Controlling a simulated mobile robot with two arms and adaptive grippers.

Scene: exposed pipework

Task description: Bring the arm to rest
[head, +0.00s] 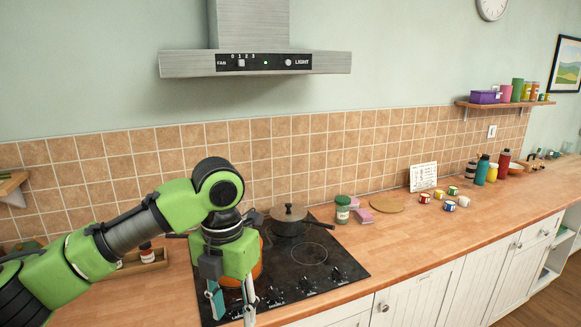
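My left arm, green and grey, comes in from the left and bends down over the black hob (345,273). My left gripper (232,303) points downward above the hob's left part. Its two fingers stand apart, with no held thing visible between them. An orange pot (257,270) shows behind the gripper and is mostly hidden by it; I cannot tell whether they touch. My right gripper is not in view.
A dark lidded pot (289,219) stands at the hob's back. A green-lidded jar (342,210) and pink blocks (362,215) are right of it. Several mugs (449,205) and bottles (482,169) stand farther right. The extractor hood (255,63) hangs above. The front-right worktop is clear.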

